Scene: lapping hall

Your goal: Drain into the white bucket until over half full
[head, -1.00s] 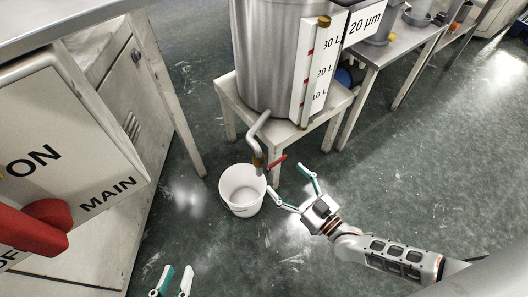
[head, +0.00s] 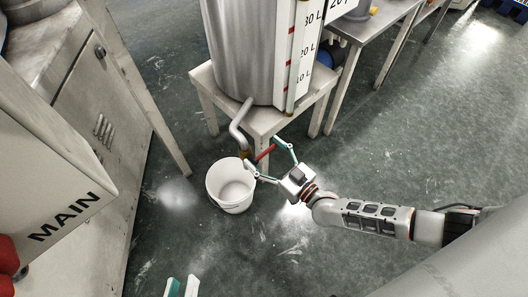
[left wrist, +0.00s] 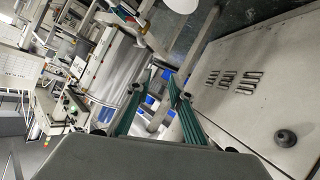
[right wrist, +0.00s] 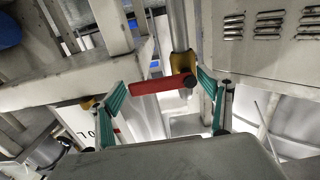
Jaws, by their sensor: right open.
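The white bucket (head: 232,203) stands upright on the floor below the spout; its visible inside looks empty. The bent drain pipe (head: 238,130) comes from the steel tank (head: 240,60) and ends in a brass valve. Its red handle (head: 265,152) points out sideways, crosswise to the pipe in the right wrist view (right wrist: 155,85). No stream of liquid shows. My right gripper (head: 265,157) is open, its fingers on either side of the red handle, apart from it as far as I can see. My left gripper (head: 182,286) is open and empty at the bottom edge.
The tank rests on a pale stand (head: 270,122) with a litre gauge (head: 297,60) beside it. A metal cabinet (head: 100,130) and a panel marked MAIN (head: 60,200) are on the left. A side table (head: 370,45) stands behind right. Floor right of the bucket is clear.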

